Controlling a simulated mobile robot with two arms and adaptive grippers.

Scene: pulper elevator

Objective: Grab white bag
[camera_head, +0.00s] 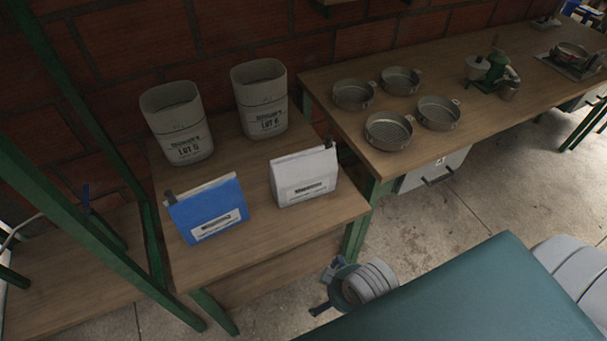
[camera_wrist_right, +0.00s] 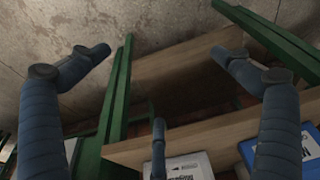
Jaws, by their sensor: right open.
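The white bag (camera_head: 303,180) stands upright on the small wooden table, right of a blue bag (camera_head: 207,212). It has a printed label on its front and a dark clip at its top right corner. In the right wrist view only part of the white bag (camera_wrist_right: 192,168) shows at the bottom edge, with the blue bag (camera_wrist_right: 288,155) to its right. My right gripper (camera_head: 326,288) is below and in front of the table's right front corner, apart from the bag. In the wrist view its fingers (camera_wrist_right: 160,55) are spread wide and empty. My left gripper is not in view.
Two tall printed sacks, LOT 5 (camera_head: 177,125) and LOT 6 (camera_head: 261,100), stand behind the bags. The small table's front edge (camera_head: 290,238) lies between my gripper and the bag. A longer bench (camera_head: 345,135) with several round metal pans adjoins at right. Green frame posts (camera_head: 75,225) stand left.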

